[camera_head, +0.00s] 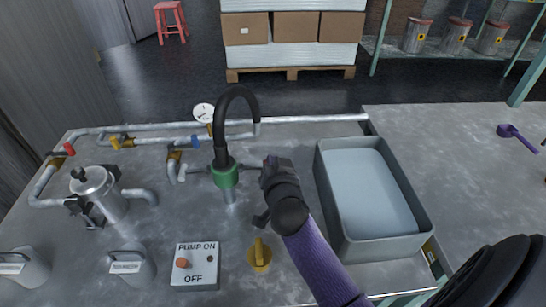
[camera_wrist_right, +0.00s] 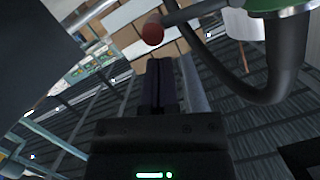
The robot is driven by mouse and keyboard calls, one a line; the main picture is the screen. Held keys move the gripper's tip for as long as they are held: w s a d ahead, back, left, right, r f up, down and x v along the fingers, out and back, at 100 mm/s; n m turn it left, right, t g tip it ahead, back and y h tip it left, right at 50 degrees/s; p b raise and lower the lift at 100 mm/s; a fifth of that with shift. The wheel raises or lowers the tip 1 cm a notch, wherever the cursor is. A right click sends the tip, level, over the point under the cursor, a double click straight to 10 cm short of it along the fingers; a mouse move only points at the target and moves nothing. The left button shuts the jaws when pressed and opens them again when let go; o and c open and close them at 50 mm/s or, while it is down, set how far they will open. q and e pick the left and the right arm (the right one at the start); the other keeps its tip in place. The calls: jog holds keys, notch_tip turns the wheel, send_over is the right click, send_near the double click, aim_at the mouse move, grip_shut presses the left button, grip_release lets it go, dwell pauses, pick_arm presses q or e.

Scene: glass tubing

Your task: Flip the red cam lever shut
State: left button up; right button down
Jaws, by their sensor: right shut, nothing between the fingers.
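The green coupling (camera_head: 226,176) sits upright on the bench pipe under a black hose (camera_head: 238,98). It also shows at the top right of the right wrist view (camera_wrist_right: 280,4). A grey lever arm stands out from it and ends in a red tip (camera_wrist_right: 153,30). In the head view, the lever (camera_head: 250,168) sticks out sideways toward my right gripper, which hides its red end. My right gripper (camera_head: 272,162) is just right of the coupling. Its fingers (camera_wrist_right: 160,82) are shut and empty, close below the red tip; contact cannot be told. My left gripper is out of view.
A grey tray (camera_head: 330,205) stands right of my right arm. Pipes with valves and a metal filter canister (camera_head: 97,190) fill the left. A purple tool (camera_head: 515,133) lies far right.

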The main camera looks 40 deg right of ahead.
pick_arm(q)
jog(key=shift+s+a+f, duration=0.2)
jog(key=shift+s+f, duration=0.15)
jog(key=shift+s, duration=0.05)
pick_arm(e)
jog(key=shift+w+a+f, duration=0.15)
jog(key=shift+f, duration=0.4)
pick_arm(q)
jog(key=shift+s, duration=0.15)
pick_arm(e)
jog(key=shift+f, duration=0.1)
